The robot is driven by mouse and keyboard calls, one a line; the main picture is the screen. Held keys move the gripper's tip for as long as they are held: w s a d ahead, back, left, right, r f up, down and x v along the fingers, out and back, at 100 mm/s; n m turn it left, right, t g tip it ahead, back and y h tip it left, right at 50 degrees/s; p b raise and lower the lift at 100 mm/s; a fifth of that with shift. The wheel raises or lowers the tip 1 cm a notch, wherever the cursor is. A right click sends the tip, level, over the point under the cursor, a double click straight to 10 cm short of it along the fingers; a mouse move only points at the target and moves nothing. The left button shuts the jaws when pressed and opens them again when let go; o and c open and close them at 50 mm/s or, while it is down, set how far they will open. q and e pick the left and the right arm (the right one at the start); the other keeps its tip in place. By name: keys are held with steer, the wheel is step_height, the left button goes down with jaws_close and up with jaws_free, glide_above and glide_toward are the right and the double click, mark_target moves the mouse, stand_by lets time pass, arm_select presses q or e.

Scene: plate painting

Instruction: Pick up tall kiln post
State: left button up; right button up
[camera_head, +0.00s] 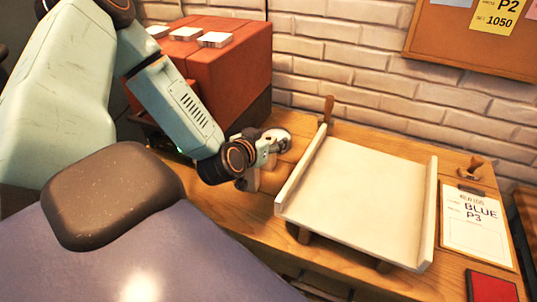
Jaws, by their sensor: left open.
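My left gripper (276,144) is at the left side of the pale tray-like shelf, low over the wooden table. Its jaws are open, but the fingers are small and partly hidden. A beige block-like piece (272,181) shows just below the gripper, beside the shelf's left rail; I cannot tell if they touch. A slim brown upright post (327,108) stands at the shelf's back left corner. I cannot tell which of these is the tall kiln post. My right gripper is not in view.
The pale shelf (365,190) with raised side rails stands on short supports on the table (235,207). A red-brown box (225,65) with white pieces on top stands behind my arm. A clipboard (476,226), red item (491,287) and small brown piece (473,168) are right.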

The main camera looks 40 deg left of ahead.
arm_select(q)
steer(key=shift+c, duration=1.3)
steer(key=shift+s+r, duration=0.2)
steer(key=shift+s, duration=0.15)
steer(key=c, duration=0.5)
steer(key=shift+w+f, duration=0.15)
steer(key=shift+w, duration=0.1)
steer(key=c, duration=0.4)
steer(key=shift+s, duration=0.1)
jaws_close()
